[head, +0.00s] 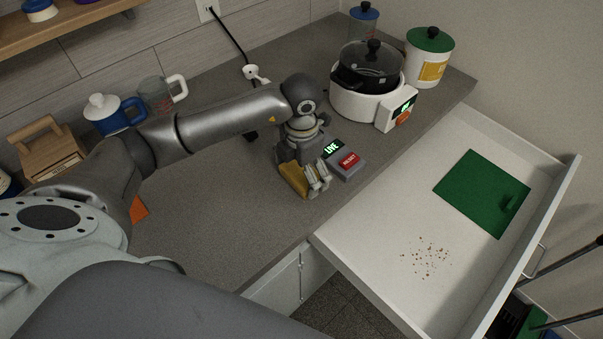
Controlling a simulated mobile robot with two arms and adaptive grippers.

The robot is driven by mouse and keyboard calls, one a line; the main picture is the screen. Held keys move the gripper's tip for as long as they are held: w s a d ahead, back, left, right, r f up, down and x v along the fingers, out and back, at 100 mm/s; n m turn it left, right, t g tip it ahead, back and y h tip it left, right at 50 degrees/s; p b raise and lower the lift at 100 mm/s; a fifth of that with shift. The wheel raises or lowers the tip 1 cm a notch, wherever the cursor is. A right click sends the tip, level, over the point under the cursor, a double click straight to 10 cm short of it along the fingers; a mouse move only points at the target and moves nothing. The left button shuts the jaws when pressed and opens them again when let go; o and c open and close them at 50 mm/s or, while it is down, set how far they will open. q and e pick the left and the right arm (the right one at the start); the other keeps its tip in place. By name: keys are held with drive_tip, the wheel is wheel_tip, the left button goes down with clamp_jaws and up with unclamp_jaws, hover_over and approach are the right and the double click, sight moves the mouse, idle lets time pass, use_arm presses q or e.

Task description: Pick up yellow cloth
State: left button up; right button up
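The yellow cloth (293,180) is a small mustard-yellow patch near the front edge of the grey counter, right at my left gripper. My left gripper (315,182) points down over the counter, with its pale fingers at the right side of the cloth. The gripper hides part of the cloth. I cannot tell whether the fingers are closed on it or whether it touches the counter. My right gripper is not in view.
A grey box with a red RESET button (349,161) stands right beside the gripper. A white cooker with a black pot (367,66) is behind. An open white drawer (375,255) holds a green board (480,190) and crumbs (426,257).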

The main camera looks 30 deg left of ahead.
use_arm(q)
drive_tip(key=c, duration=0.5)
drive_tip(key=shift+r, duration=0.15)
drive_tip(key=shift+r, duration=0.55)
drive_tip(key=s+d+r+b, duration=0.1)
drive_tip(key=d+r, duration=0.3)
drive_tip(key=s+d+r+b, duration=0.1)
drive_tip(key=s+d+r, duration=0.1)
drive_tip(key=d+r, duration=0.1)
drive_tip(key=s+d+r+b, duration=0.1)
drive_tip(key=s+d+r, duration=0.1)
drive_tip(key=d+r, duration=0.2)
drive_tip(key=shift+s+d+r, duration=0.15)
drive_tip(key=shift+d+r, duration=0.05)
drive_tip(key=shift+d, duration=0.3)
drive_tip(key=shift+s+d+r, duration=0.1)
drive_tip(key=shift+d+r, duration=0.05)
drive_tip(key=shift+d, duration=0.3)
